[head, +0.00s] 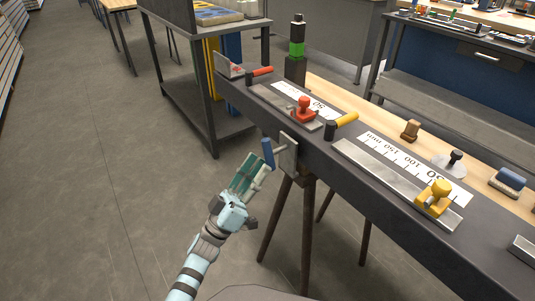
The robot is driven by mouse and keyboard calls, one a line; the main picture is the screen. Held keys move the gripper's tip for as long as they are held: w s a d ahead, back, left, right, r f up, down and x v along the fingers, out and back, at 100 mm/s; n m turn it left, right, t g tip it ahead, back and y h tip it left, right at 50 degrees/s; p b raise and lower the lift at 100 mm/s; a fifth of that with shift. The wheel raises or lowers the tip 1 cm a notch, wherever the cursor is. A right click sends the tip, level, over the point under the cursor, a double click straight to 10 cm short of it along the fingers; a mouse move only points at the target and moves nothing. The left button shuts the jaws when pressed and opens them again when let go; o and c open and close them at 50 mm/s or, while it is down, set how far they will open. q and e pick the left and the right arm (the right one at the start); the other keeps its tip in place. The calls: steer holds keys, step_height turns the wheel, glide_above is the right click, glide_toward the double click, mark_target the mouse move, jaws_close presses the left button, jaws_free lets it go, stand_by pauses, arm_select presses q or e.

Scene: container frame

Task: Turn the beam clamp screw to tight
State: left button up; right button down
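The beam clamp (289,154) is a grey plate fixed on the near side face of the dark beam (318,158). Its screw sticks out to the left and carries a blue handle (267,152), which stands roughly upright. My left gripper (262,164) has green and pale fingers and is just below and left of the blue handle. Its fingers look apart, with nothing seen between them. The fingertips are very close to the handle's lower end; whether they touch it I cannot tell. My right gripper is out of view.
On the beam top are a red clamp (304,110), a yellow clamp (435,197), printed scales and a yellow-handled tool (346,119). A dark trestle leg (307,235) stands below the clamp. A grey shelf cart (212,118) is behind. The floor at left is clear.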

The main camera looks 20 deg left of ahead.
mark_target(268, 154)
arm_select(q)
steer(key=x, duration=0.4)
steer(key=shift+w+d+r, duration=0.15)
steer(key=shift+w+r, duration=0.05)
steer(key=shift+w, duration=0.05)
jaws_close()
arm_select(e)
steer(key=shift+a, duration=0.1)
arm_select(q)
steer(key=shift+f+m+h, duration=0.1)
steer(key=shift+m+h, duration=0.3)
steer(key=shift+m, duration=0.2)
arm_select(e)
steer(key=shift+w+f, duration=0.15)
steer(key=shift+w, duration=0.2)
